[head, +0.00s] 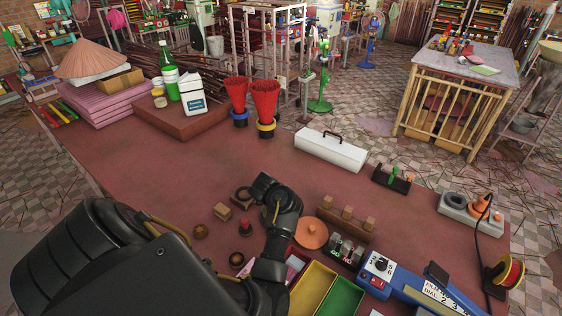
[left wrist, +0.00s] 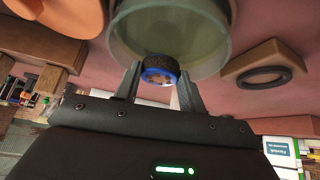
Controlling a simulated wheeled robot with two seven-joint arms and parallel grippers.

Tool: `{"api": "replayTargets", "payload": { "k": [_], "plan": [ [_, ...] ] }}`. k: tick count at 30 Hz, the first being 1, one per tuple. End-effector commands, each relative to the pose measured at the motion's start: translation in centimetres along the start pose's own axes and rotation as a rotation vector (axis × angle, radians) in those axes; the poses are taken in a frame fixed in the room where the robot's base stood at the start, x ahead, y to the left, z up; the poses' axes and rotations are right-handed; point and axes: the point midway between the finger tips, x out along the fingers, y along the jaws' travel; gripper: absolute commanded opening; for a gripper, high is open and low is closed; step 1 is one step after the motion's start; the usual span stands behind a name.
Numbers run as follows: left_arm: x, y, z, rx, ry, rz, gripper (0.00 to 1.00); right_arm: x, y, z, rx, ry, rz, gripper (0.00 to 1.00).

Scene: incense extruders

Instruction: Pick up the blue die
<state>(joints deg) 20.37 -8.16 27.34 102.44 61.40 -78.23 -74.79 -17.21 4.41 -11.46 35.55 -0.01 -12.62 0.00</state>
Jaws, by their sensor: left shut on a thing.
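The blue die (left wrist: 161,73) is a small dark round piece with a bright blue ring and a pale patterned face. It shows in the left wrist view between the two fingers of my left gripper (left wrist: 160,77), which is shut on it. Behind it is a round pale green dish-like thing (left wrist: 205,58); I cannot tell whether the die touches it. In the head view my left arm hides the die and the fingertips. My right gripper is not in view.
An orange disc (head: 311,234) lies right of my left arm, near a wooden rack with blocks (head: 345,222). A dark ring on a wooden block (head: 243,196) lies left. Yellow (head: 312,290) and green (head: 341,298) trays stand in front. A white toolbox (head: 330,150) stands behind.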

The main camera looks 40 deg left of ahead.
Motion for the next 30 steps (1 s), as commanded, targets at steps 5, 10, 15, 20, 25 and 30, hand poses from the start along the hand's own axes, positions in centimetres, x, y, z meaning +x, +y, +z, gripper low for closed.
{"api": "replayTargets", "payload": {
  "k": [5, 10, 15, 20, 25, 30],
  "plan": [
    [-4.0, -0.2, -2.6, 0.004, 0.002, -0.004, 0.07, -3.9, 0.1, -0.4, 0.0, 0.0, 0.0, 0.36],
    [-7.8, -0.2, -5.1, 0.007, 0.002, -0.005, 0.07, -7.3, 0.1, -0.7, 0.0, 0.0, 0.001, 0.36],
    [-11.3, -0.3, -7.3, 0.009, 0.002, -0.007, 0.07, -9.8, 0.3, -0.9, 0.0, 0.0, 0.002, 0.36],
    [-11.6, -0.2, -7.7, 0.005, 0.007, -0.002, 0.07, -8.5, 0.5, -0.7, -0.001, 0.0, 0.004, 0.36],
    [-12.2, -0.1, -7.9, 0.002, 0.003, -0.001, 0.07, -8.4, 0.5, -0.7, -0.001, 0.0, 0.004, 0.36],
    [-12.4, 0.0, -7.9, 0.001, 0.0, 0.0, 0.07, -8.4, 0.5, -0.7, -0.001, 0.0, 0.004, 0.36]
  ]
}}
